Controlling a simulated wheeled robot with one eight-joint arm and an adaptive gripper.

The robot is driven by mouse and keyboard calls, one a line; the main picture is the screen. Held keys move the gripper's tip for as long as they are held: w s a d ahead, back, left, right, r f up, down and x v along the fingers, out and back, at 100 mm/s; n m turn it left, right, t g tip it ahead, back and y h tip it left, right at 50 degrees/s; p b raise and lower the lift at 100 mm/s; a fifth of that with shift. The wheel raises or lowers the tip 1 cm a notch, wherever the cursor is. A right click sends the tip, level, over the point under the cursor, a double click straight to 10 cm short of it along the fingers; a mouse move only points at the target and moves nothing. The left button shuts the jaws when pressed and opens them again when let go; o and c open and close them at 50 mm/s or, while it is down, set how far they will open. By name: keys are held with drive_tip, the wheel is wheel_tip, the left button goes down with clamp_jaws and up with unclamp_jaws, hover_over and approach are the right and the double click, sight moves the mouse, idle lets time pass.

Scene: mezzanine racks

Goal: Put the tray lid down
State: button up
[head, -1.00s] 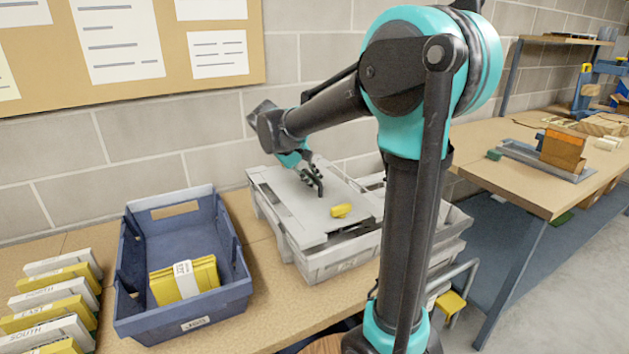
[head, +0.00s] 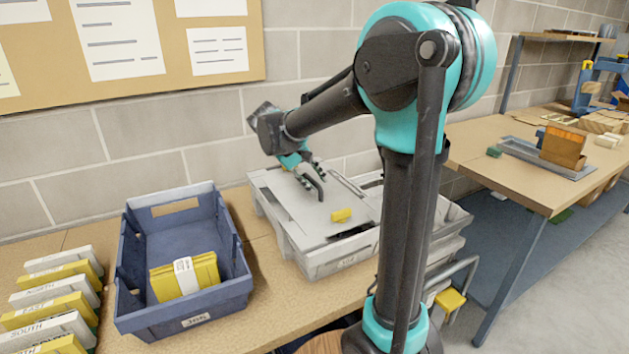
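My gripper (head: 312,192) is above the lid, behind the yellow block, pointing down. Its dark fingers look spread, with nothing visible between them. Whether the fingertips touch the lid is hard to tell. A thin grey bar (head: 346,186) shows just right of the fingers.
A blue bin (head: 228,291) holding banded yellow envelopes (head: 184,278) stands left of the tray. Labelled white and yellow cards (head: 55,310) stand at the far left. The brick wall is close behind. My arm column hides part of the tray's right side.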

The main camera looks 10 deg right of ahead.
drive_tip(key=shift+r, duration=0.5)
drive_tip(key=v, duration=1.2)
drive_tip(key=shift+r, duration=0.1)
